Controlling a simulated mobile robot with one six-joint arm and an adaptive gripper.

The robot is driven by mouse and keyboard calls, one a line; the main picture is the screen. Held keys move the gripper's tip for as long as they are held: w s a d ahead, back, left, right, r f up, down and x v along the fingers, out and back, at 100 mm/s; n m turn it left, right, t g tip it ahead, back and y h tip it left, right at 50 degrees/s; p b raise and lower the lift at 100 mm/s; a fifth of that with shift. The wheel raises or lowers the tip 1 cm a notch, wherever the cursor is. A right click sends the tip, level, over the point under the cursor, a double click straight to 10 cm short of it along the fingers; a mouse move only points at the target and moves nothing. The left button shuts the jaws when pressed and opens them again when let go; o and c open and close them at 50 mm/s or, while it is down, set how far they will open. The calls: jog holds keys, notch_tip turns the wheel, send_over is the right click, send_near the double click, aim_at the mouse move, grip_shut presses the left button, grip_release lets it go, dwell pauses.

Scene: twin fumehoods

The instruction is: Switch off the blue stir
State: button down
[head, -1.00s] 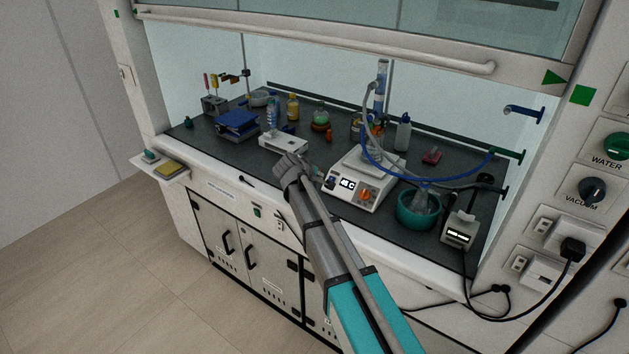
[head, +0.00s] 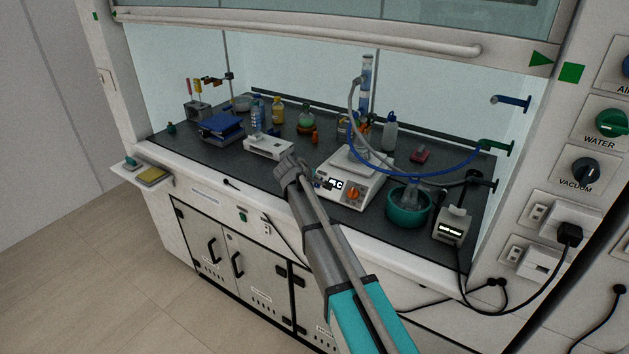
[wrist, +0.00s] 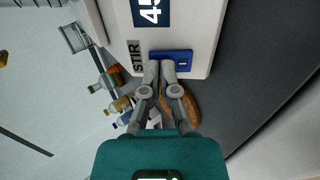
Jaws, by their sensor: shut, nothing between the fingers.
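The white stirring hotplate (head: 350,190) stands near the bench's front edge in the head view, with a lit display and an orange knob (head: 354,194). Its front panel (wrist: 185,20) fills the top of the wrist view. The blue stir switch (wrist: 180,61) is a small rocker at the panel's edge, next to the printed word STIR. My gripper (wrist: 161,66) is shut and empty. Its fingertips overlap the left part of the blue switch in the wrist view; I cannot tell whether they touch it. In the head view my gripper (head: 308,178) is just left of the hotplate.
A white balance-like device (head: 268,147) stands left of my gripper. A teal bowl (head: 408,205) and a small device with a display (head: 453,224) stand at right. Hoses loop above the hotplate. The raised sash (head: 300,32) is overhead. A brown rounded shape (wrist: 187,104) lies behind my fingers.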

jog(key=shift+d, duration=0.1)
jog(key=shift+w+d, duration=0.1)
jog(key=shift+d, duration=0.1)
jog(key=shift+a, duration=0.25)
jog(key=shift+s+a+f+b, duration=0.35)
jog(key=shift+s+f, duration=0.05)
jog(key=shift+s, duration=0.25)
jog(key=shift+r, duration=0.1)
dwell(0.4)
